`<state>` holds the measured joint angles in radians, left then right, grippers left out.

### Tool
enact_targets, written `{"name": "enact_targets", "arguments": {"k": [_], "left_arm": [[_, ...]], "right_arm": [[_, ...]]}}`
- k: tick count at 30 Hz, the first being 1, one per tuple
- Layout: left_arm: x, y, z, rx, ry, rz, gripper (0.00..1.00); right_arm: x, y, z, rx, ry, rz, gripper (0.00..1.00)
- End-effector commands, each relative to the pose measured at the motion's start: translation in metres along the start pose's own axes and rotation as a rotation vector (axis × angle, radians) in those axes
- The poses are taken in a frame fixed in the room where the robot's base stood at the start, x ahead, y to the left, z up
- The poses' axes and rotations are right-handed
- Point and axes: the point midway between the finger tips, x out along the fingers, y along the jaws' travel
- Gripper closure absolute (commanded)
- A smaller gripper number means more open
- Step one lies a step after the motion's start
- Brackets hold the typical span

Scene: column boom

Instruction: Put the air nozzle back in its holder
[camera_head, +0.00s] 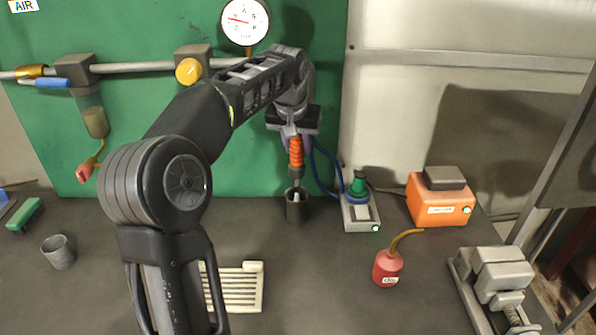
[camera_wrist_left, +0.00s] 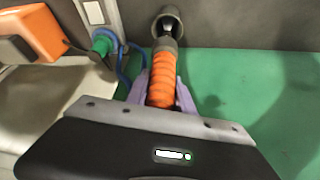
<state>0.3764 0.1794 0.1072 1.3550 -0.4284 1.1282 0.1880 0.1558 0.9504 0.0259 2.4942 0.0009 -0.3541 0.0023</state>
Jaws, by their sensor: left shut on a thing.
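The air nozzle (camera_head: 296,152) has an orange ribbed grip, a dark collar and a thin metal tip pointing down. My left gripper (camera_head: 294,133) is shut on its upper part and holds it roughly upright. The nozzle also shows in the left wrist view (camera_wrist_left: 162,84) between the pale purple fingers (camera_wrist_left: 161,88). The holder (camera_head: 297,208) is a dark grey cup on the bench directly below. In the left wrist view the tip overlaps the mouth of the holder (camera_wrist_left: 177,16); the collar is outside it. How deep the tip reaches is unclear. My right gripper is not in view.
A blue hose (camera_head: 328,170) runs close right of the nozzle toward a grey box with a green knob (camera_head: 359,210). An orange box (camera_head: 440,201), a red oil can (camera_head: 387,268) and a vise (camera_head: 495,280) stand right. The green panel (camera_head: 190,140) is behind.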

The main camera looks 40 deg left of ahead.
Motion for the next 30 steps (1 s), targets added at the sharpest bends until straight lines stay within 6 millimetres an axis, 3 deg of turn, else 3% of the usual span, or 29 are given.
{"name": "enact_targets", "arguments": {"k": [6, 19, 30], "left_arm": [[0.032, 0.0, 0.013, 0.0, 0.001, 0.0, 1.0], [0.04, 0.0, 0.016, 0.0, 0.002, 0.0, 1.0], [0.078, 0.0, 0.033, 0.0, 0.002, 0.0, 1.0]], "right_arm": [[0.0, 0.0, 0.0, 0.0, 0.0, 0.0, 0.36], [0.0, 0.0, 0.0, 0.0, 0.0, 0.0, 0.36], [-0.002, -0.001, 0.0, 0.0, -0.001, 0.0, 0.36]]}}
